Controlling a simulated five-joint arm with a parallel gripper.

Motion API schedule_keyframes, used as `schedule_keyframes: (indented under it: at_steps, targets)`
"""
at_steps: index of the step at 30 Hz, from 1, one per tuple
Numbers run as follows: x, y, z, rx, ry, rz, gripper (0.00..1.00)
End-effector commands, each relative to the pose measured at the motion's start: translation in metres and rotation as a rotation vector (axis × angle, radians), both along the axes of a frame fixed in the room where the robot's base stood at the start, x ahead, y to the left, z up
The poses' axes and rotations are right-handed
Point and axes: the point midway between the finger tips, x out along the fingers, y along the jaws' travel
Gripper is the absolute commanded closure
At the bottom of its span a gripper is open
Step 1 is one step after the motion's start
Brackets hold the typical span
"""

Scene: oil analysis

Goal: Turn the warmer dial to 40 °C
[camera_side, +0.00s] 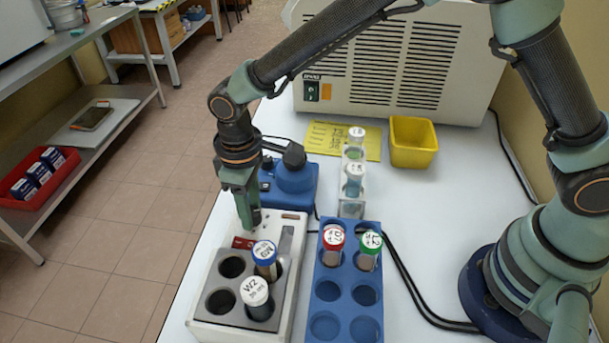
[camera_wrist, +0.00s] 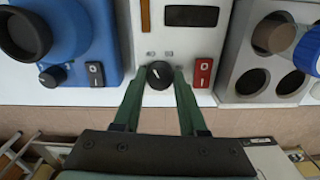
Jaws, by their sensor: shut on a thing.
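The warmer (camera_side: 210,318) is a white box with a grey block of round wells on the near left of the bench. Its black dial (camera_wrist: 160,75) sits on the white panel in the wrist view, with a pale pointer line that seems to slant to the upper left. Scale figures are too small to read. My gripper (camera_wrist: 160,80) has one green finger on each side of the dial and is shut on it. In the side view my gripper (camera_side: 252,226) points down at the warmer's far end and hides the dial.
A red switch (camera_wrist: 203,74) is close to the right finger, and a dark display (camera_wrist: 192,16) is above. A blue device (camera_side: 290,186) stands just behind my gripper. Capped vials (camera_side: 256,291) stand in the block. A blue rack (camera_side: 325,291) stands to the right.

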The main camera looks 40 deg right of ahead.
Motion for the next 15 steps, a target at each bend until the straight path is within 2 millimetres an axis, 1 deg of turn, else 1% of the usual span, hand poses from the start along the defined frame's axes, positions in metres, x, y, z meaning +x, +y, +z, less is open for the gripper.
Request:
schedule_keyframes:
  at_steps: [5, 6, 7, 8, 15]
  targets:
    - [-0.0004, -0.0003, -0.0001, -0.001, 0.002, 0.001, 1.00]
    - [-0.0004, -0.0003, -0.0001, -0.001, 0.002, 0.001, 0.47]
    - [-0.0004, -0.0003, -0.0001, -0.001, 0.002, 0.001, 0.36]
    - [-0.0004, -0.0003, -0.0001, -0.001, 0.002, 0.001, 0.29]
    - [-0.0002, -0.0001, -0.0001, -0.001, 0.001, 0.002, 0.29]
